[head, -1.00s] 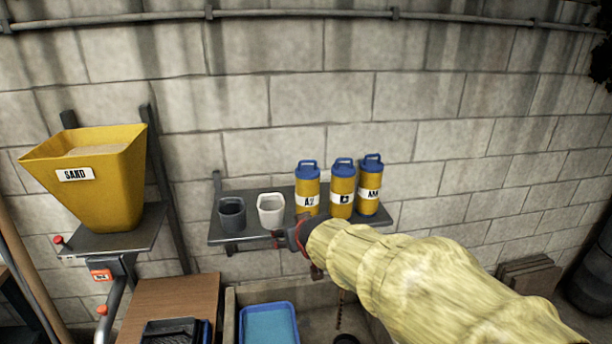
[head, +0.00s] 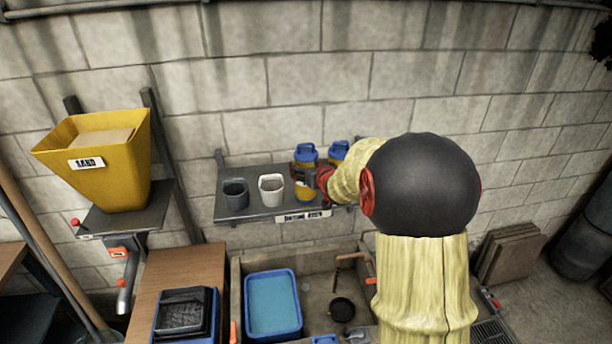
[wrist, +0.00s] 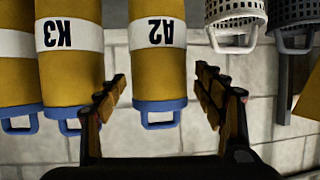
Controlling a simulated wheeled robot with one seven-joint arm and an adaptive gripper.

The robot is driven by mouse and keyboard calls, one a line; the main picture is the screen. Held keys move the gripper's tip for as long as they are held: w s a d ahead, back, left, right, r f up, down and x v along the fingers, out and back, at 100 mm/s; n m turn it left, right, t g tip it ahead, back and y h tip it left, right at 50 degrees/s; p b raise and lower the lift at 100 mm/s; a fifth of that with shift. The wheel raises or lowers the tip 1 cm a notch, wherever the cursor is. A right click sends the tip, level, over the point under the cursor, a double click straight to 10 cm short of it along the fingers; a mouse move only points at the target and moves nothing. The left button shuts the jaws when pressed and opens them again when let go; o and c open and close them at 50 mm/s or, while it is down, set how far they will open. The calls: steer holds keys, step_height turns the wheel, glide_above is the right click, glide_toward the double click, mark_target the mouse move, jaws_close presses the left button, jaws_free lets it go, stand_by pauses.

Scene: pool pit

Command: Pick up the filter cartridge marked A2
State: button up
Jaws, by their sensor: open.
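The A2 filter cartridge (wrist: 157,75) is a yellow cylinder with a blue cap, a blue handle and a white label band. It shows upside down in the wrist view, and its blue top (head: 306,152) shows in the head view on the wall shelf. My gripper (wrist: 162,88) is open, with its two fingers apart to either side of the cartridge's capped end in the picture. I see no clear contact. In the head view my gripper (head: 323,180) partly hides the cartridge's body.
Cartridge K3 (wrist: 70,75) stands close beside A2, with another yellow cartridge (wrist: 16,85) beyond it. A white basket (head: 271,189) and a dark one (head: 235,194) stand on the shelf (head: 252,208) to the left. A basin with a blue tray (head: 272,275) lies below.

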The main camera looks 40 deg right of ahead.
steer(key=shift+x, duration=1.9)
steer(key=shift+d+r, duration=0.1)
steer(key=shift+c, duration=0.7)
steer(key=shift+r, duration=0.1)
steer(key=c, duration=1.1)
steer(key=shift+w, duration=0.1)
